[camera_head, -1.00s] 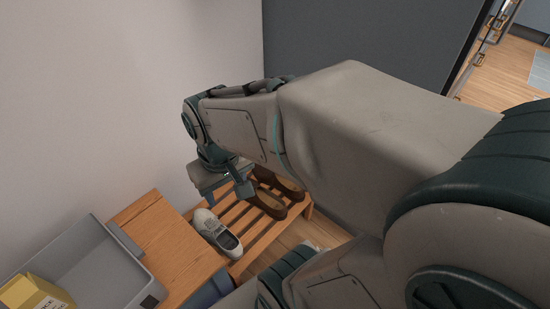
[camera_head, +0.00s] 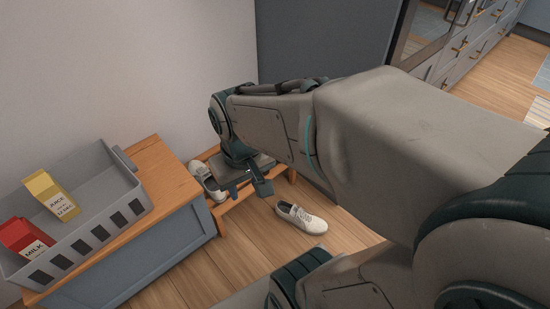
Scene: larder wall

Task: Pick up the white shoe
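One white shoe (camera_head: 301,218) lies on the wood floor, in front of and to the right of the shoe rack. A second white shoe (camera_head: 207,181) sits on the slatted wooden rack (camera_head: 232,203), partly hidden by my gripper. My gripper (camera_head: 243,191) points down over the rack, between the two white shoes. Its two fingers stand apart with nothing seen between them, so it looks open and empty. It appears clear of the shoe on the floor.
A blue-grey cabinet with a wooden top (camera_head: 166,180) stands left of the rack. On it is a grey crate (camera_head: 105,222) with a yellow juice carton (camera_head: 50,194) and a red milk carton (camera_head: 25,238). Open floor (camera_head: 205,268) lies in front.

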